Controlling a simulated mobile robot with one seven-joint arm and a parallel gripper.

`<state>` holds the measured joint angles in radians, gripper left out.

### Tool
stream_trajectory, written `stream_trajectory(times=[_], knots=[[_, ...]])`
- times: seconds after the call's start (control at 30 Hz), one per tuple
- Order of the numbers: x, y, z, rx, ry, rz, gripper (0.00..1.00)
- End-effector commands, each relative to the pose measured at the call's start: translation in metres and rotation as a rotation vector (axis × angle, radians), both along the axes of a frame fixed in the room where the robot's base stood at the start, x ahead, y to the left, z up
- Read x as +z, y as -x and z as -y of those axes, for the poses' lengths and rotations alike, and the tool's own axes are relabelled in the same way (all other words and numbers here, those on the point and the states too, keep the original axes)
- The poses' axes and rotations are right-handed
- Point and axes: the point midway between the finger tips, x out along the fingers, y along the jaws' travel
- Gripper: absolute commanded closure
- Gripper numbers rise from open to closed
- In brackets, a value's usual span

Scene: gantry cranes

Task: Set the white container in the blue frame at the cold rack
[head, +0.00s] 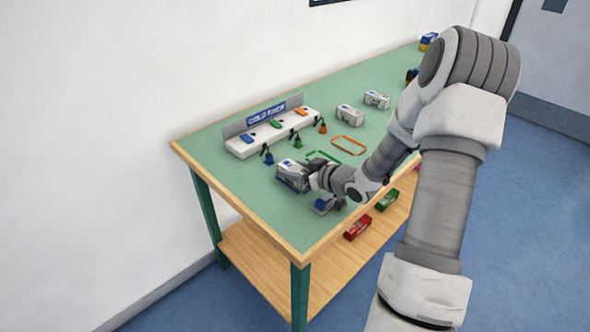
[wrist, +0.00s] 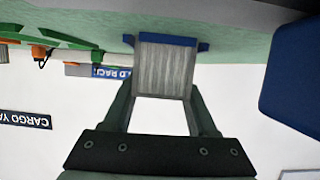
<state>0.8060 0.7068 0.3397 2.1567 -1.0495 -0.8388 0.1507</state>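The white container (head: 292,167) is near the front left of the green table, at the tip of my gripper (head: 312,178). In the wrist view, which looks upside down, the grey-white ribbed end of the container (wrist: 165,66) sits between my two fingers (wrist: 162,98). The fingers lie against its sides. A blue edge (wrist: 168,40) with small tabs on both sides shows at its base, apparently the blue frame. I cannot tell whether the container rests fully inside it. The cold rack (head: 272,133), a white block with a labelled back panel, stands just behind.
A green frame (head: 323,156) and an orange frame (head: 348,145) lie to the right. Two white containers (head: 349,115) (head: 377,99) stand farther back. A blue-and-grey object (head: 326,204) is close to my gripper. Small blue, green and orange crane-like pieces stand before the rack.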

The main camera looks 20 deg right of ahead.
Motion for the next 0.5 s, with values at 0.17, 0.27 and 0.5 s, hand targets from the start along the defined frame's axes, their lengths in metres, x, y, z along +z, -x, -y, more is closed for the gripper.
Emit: stream_trajectory(times=[0.17,0.27,0.5], knots=[[-0.0153,0.0051,-0.0006,-0.001,-0.003,-0.025,0.14],[-0.0161,0.0055,-0.0006,-0.001,-0.003,-0.027,0.14],[-0.0119,0.0062,-0.0002,-0.002,-0.002,-0.029,0.14]])
